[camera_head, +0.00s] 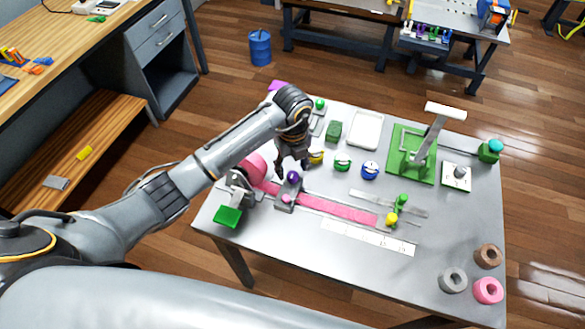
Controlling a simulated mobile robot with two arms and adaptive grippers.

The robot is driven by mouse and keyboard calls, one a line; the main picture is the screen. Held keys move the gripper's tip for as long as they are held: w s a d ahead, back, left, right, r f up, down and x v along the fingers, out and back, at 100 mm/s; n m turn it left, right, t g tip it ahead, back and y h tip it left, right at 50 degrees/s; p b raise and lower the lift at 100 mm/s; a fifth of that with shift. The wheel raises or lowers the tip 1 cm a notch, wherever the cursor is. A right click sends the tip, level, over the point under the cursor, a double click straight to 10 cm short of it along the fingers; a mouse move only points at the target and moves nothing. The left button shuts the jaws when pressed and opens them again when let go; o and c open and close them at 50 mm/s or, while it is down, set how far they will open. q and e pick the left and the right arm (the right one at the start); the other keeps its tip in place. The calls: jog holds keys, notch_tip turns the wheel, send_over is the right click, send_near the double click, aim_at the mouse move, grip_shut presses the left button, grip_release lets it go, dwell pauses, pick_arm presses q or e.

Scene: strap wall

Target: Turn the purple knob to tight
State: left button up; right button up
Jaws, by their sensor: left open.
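The purple knob (293,177) sits on top of a small grey block on the table (440,215), by the pink strap. My left gripper (291,166) points down just above and beside the purple knob, its fingers apart. I cannot tell whether a finger touches the knob. The pink strap (335,207) runs from a pink roll (252,168) at the left past the grey block to the right. My right gripper is not in view.
Green and blue round knobs (370,170) stand right of my left gripper. A green-based press (410,155) stands at the back right. Several tape rolls (453,280) lie at the front right corner.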

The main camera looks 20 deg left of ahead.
aim_at(293, 178)
pick_arm(q)
jog(key=shift+f, duration=1.45)
jog(key=shift+c, duration=0.4)
grip_shut()
